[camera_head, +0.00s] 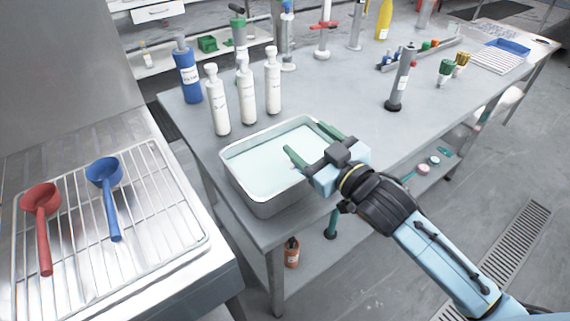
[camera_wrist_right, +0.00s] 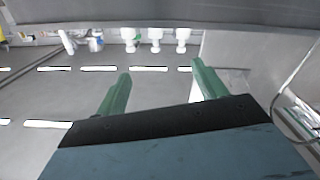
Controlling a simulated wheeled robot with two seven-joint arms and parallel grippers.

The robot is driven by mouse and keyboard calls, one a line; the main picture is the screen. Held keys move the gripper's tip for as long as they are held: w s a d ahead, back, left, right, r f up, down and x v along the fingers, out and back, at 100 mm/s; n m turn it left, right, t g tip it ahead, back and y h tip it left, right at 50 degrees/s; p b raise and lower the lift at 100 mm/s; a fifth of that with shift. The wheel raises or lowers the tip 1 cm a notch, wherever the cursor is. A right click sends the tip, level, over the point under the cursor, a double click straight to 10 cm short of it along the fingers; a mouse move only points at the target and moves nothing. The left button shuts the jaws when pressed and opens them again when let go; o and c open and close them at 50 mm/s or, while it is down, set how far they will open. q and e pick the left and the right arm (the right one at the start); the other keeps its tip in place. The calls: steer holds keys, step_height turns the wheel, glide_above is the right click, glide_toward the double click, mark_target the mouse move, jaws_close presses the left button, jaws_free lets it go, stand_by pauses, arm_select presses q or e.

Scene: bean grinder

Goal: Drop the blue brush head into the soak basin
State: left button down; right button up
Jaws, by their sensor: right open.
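The soak basin (camera_head: 262,205) is a metal tray of pale liquid on the near left corner of the grey workbench. My right gripper (camera_head: 308,143) is over its right side, green fingers wide apart with nothing between them. The same open, empty fingers show in the right wrist view (camera_wrist_right: 160,76). I cannot make out a blue brush head in or beside the basin. The liquid under the gripper is partly hidden. My left gripper is not in view.
White bottles (camera_head: 247,92) and a blue bottle (camera_head: 187,72) stand behind the basin. A blue scoop (camera_head: 104,172) and a red scoop (camera_head: 41,200) lie on a wire rack (camera_head: 160,262) at left.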

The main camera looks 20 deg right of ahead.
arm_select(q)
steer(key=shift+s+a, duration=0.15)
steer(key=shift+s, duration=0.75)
arm_select(e)
steer(key=v, duration=0.6)
steer(key=shift+s, duration=0.2)
